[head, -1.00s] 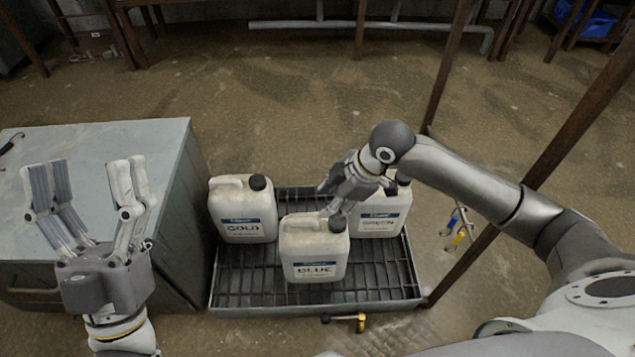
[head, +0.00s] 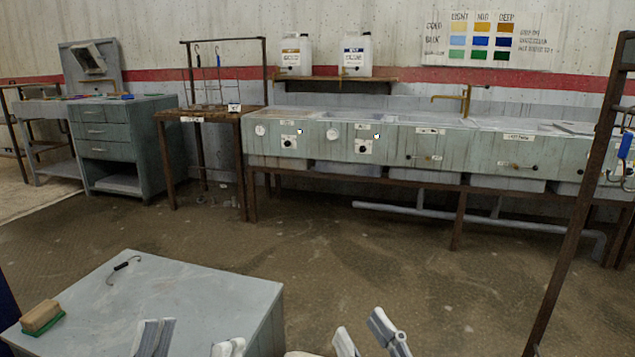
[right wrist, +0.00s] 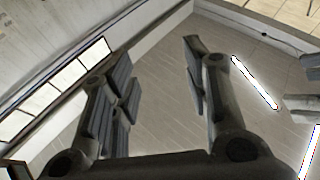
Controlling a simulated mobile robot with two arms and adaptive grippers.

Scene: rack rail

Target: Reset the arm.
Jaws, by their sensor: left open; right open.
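My left gripper (head: 190,343) shows only its fingertips at the bottom edge of the head view, in front of the grey cabinet top. The fingertips stand apart and hold nothing visible. My right gripper (head: 367,337) is at the bottom edge to the right of the cabinet, with its fingertips pointing up. In the right wrist view my right gripper (right wrist: 155,78) is open, with its two fingers wide apart and nothing between them. Both arms are otherwise out of the head view.
A grey cabinet (head: 190,300) stands close at lower left, with a brush (head: 42,317) and a dark hook (head: 124,267) on top. A brown post (head: 575,215) rises at right. A long sink bench (head: 400,150) lines the wall. Open floor lies between.

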